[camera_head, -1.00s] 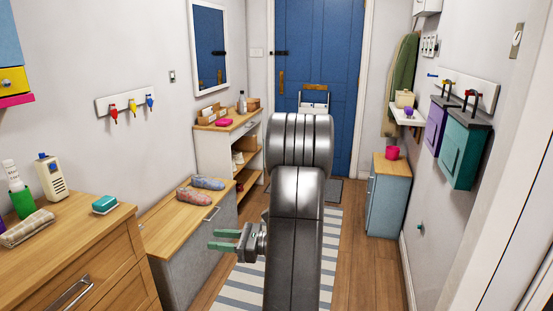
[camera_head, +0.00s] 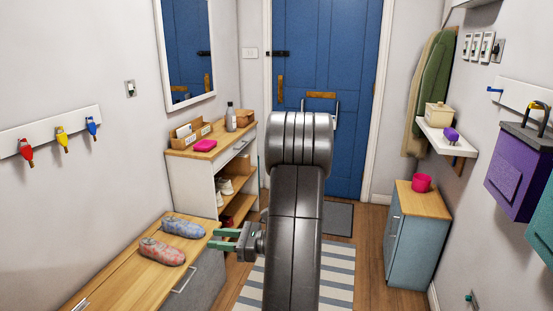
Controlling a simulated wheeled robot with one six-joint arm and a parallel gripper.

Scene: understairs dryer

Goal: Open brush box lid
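A small cream lidded box (camera_head: 437,116) with a knob on top stands on a white wall shelf at the right; its lid looks shut. It may be the brush box, but no label shows. A small wooden box (camera_head: 244,117) also sits on the white cabinet at the back left; I cannot tell if it has a lid. My gripper (camera_head: 218,238) is left of my arm, near the bench, far from the shelf. Its two green fingers are apart with nothing visible between them.
A wood-topped bench (camera_head: 110,275) with two shoes is at the left. A blue-grey cabinet (camera_head: 414,252) with a pink cup stands below the shelf. A purple wall box (camera_head: 518,177) hangs at the right. Clear floor (camera_head: 375,255) lies right of the striped rug (camera_head: 340,275).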

